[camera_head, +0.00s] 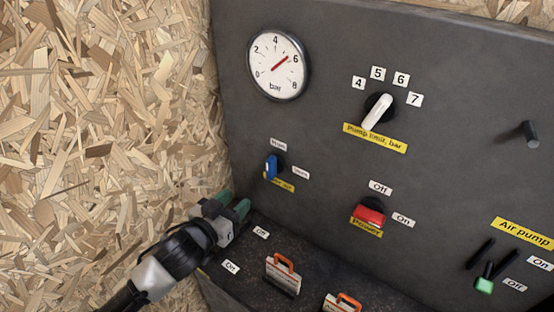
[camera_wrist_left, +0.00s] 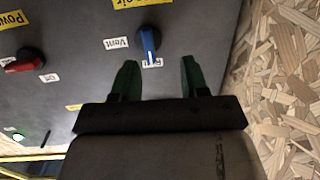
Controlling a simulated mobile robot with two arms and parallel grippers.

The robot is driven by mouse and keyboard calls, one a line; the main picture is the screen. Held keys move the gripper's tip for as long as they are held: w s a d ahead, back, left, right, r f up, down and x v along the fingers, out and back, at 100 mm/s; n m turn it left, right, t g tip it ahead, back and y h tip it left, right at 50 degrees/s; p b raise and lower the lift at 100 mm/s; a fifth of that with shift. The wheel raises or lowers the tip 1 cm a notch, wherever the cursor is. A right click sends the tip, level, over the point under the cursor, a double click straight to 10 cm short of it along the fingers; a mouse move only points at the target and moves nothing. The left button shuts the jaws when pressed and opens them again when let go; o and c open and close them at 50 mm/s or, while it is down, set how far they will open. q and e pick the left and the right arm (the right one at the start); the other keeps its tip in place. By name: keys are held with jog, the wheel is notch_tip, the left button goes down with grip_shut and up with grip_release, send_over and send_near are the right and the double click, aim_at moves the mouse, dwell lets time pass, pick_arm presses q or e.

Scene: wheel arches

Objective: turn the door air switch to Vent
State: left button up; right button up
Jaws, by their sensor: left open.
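The door air switch (camera_head: 271,167) is a blue lever knob on the dark panel, with a partly covered yellow label below it. A white label I cannot read surely is above it and a Vent label (camera_head: 300,172) is to its right. The lever lies in line with the upper label, not with Vent. The switch also shows in the left wrist view (camera_wrist_left: 149,42), with its Vent label (camera_wrist_left: 117,43) beside it. My left gripper (camera_head: 233,202) is open and empty, below and left of the switch, apart from it. In the wrist view its green fingers (camera_wrist_left: 159,66) straddle the switch's line.
A red power switch (camera_head: 369,212), a white pump limit knob (camera_head: 377,111) and a gauge (camera_head: 279,66) are on the panel. Orange-handled parts (camera_head: 284,272) stand on the ledge below. A chipboard wall (camera_head: 100,130) borders the panel on the left. A dark peg (camera_head: 530,134) sticks out at right.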

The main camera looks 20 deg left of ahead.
pick_arm(q)
jog(key=m+t+h, duration=0.1)
jog(key=h, duration=0.1)
send_near(267, 164)
jog(key=p+x, duration=0.2)
jog(key=x, duration=0.8)
jog(key=shift+w+d, duration=0.1)
jog(key=shift+w, duration=0.05)
grip_shut()
